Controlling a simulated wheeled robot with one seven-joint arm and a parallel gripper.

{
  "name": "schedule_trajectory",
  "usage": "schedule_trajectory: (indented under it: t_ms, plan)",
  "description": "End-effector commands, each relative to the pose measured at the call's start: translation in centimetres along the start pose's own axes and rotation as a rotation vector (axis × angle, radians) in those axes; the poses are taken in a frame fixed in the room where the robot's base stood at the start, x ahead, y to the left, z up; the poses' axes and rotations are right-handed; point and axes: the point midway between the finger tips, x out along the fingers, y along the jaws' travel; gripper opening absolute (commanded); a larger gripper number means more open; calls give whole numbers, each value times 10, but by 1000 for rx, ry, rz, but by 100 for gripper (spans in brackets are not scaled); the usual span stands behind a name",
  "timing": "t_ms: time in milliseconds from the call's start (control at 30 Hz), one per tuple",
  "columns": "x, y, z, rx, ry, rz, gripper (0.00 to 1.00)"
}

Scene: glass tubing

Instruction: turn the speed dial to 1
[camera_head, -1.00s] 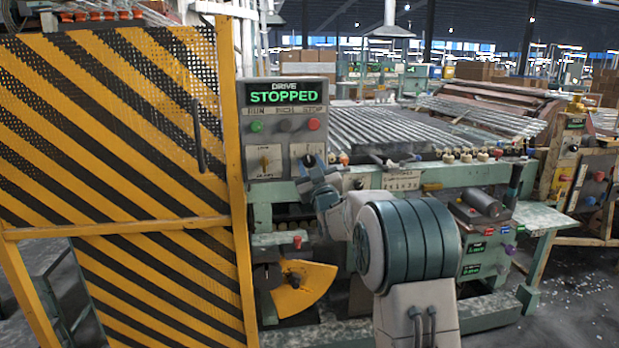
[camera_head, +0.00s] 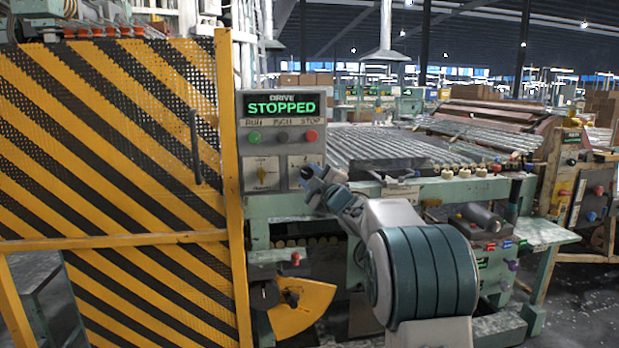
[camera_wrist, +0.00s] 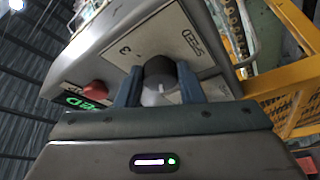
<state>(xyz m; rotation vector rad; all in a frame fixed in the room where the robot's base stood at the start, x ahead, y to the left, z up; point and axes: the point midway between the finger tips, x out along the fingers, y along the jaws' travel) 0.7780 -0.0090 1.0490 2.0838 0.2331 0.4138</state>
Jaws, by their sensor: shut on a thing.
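The speed dial is a dark round knob on the grey control panel. In the wrist view the dial (camera_wrist: 158,68) sits between the two fingers of my gripper (camera_wrist: 159,82), which is shut on it. A pale mark shows on the knob's near side. A "SPEED" label and a printed 3 are beside it; the other numbers are mostly hidden, and I cannot tell the exact setting. In the head view my gripper (camera_head: 309,172) reaches the lower right of the panel (camera_head: 283,148) and covers most of the dial. The display (camera_head: 280,107) reads "DRIVE STOPPED".
Left of the dial is a yellowish selector knob (camera_head: 261,172). Above are a green button (camera_head: 254,136) and a red button (camera_head: 311,136). A yellow-and-black striped guard (camera_head: 120,150) stands close on the left. Glass tubes (camera_head: 375,145) lie on the machine to the right.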

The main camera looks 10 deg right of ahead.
Motion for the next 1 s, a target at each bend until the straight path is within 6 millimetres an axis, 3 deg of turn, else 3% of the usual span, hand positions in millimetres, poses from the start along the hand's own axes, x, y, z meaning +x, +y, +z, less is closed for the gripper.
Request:
schedule_trajectory:
  t_ms: [567, 600, 667, 1000]
  plan:
    - [0, 1, -1, -35, 2, -14, 11]
    - [0, 1, -1, -35, 2, -14, 37]
    - [0, 1, -1, -35, 2, -13, 54]
    - [-2, 1, 0, -34, 0, -13, 56]
